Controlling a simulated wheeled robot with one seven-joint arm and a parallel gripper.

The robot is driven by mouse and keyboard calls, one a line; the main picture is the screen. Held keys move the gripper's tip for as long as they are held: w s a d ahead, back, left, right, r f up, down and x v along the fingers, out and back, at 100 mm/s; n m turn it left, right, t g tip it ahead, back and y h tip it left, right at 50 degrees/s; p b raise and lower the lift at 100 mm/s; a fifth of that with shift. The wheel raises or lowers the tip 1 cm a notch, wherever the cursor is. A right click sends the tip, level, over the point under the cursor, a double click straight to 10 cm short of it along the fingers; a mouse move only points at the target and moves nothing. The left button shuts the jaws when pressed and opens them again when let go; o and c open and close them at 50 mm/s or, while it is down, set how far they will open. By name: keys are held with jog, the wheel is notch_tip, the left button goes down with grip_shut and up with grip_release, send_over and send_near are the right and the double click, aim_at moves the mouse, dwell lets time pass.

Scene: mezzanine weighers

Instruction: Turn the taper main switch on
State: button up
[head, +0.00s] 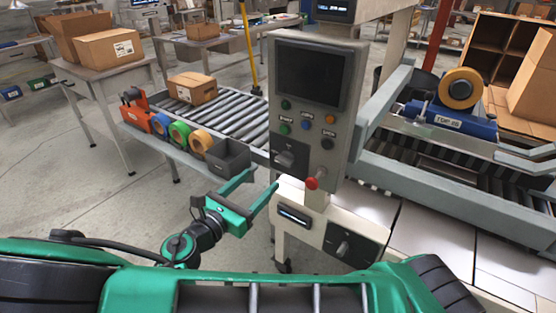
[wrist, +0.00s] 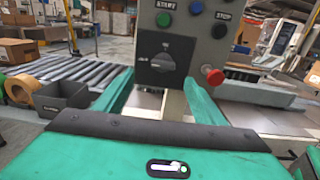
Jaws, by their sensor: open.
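A grey control panel (head: 312,110) stands upright in the middle of the head view. A black rotary switch (head: 290,157) sits at its lower left, and also shows in the wrist view (wrist: 163,62). A second dark rotary switch (head: 344,247) is on the white box below the panel. I cannot read which one is labelled as the taper main switch, nor which way either knob is set. My gripper (head: 262,181) is open and empty, just left of and below the panel switch. In the wrist view its fingers (wrist: 157,92) are spread below that switch, apart from it.
A red mushroom button (head: 312,183) sticks out right of the panel switch. Coloured buttons, including START and STOP, are above it. A roller conveyor (head: 235,110) with tape rolls and a grey bin (head: 228,157) lies left. The taping machine (head: 450,120) is right.

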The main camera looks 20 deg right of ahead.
aim_at(282, 162)
jog(key=x, duration=1.1)
jog(key=shift+s+d, duration=0.1)
jog(key=shift+s, duration=0.15)
jog(key=c, duration=1.1)
